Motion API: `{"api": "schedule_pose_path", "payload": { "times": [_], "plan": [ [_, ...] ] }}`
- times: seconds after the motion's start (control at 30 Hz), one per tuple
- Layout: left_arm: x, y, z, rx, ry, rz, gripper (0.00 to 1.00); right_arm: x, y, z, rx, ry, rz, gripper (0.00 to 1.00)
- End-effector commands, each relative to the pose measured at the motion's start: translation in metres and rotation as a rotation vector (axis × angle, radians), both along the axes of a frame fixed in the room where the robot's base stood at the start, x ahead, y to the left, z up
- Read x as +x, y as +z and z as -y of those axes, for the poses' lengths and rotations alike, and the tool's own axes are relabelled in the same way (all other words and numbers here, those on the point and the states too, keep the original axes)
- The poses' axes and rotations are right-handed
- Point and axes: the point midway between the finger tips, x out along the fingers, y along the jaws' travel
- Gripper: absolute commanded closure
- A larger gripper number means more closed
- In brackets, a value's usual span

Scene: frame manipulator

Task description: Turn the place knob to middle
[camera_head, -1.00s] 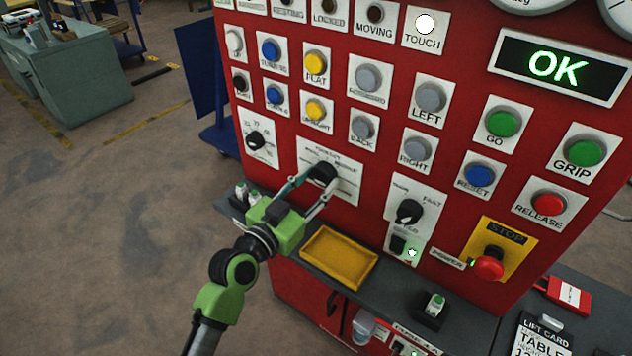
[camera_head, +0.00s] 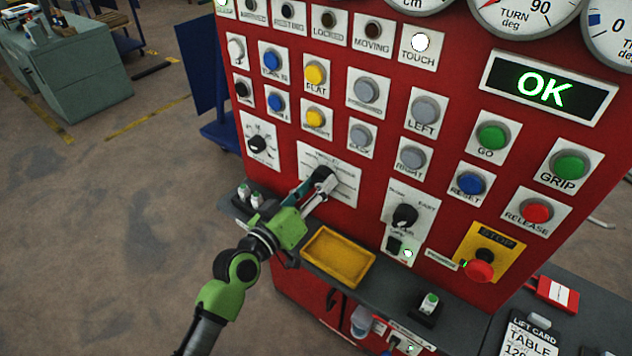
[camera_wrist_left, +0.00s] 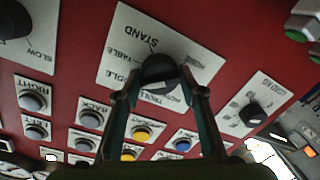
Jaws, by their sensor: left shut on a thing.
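The place knob (camera_head: 322,175) is a black rotary knob on a white label plate (camera_head: 345,187) on the red panel. In the left wrist view the knob (camera_wrist_left: 160,72) sits on its tilted, upside-down plate (camera_wrist_left: 128,42), where STAND and TABLE can be read and other labels are partly covered. My left gripper (camera_head: 318,183) has its two fingers on opposite sides of the knob, shut on it; the fingers (camera_wrist_left: 161,92) also show in the left wrist view. I cannot tell exactly which label the knob points to. My right gripper is not in view.
A smaller black knob (camera_head: 257,144) is left of the plate and a speed knob (camera_head: 405,215) is to the right. Several push buttons sit above. A yellow tray (camera_head: 338,257) lies on the ledge below. The red stop button (camera_head: 481,270) is at the lower right.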

Motion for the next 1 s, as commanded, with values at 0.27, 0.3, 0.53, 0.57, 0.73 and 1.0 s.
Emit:
{"api": "schedule_pose_path", "payload": {
  "times": [0.27,0.3,0.53,0.57,0.73,1.0],
  "plan": [
    [-0.0001,0.0005,0.0004,-0.087,0.000,-0.063,0.84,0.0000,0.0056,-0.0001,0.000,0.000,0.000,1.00],
    [-0.0001,0.0004,0.0003,-0.092,-0.001,-0.068,0.84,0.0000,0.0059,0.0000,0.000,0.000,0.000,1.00],
    [-0.0001,0.0002,0.0003,-0.109,0.000,-0.079,0.84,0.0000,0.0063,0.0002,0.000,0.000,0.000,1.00],
    [-0.0001,0.0001,0.0003,-0.109,0.000,-0.079,0.84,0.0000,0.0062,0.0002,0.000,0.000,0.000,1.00],
    [-0.0001,0.0002,0.0003,-0.109,0.000,-0.079,0.84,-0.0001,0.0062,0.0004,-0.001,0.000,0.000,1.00],
    [0.0000,0.0003,0.0002,-0.108,0.000,-0.078,0.46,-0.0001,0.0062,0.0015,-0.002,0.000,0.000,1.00]
  ]
}}
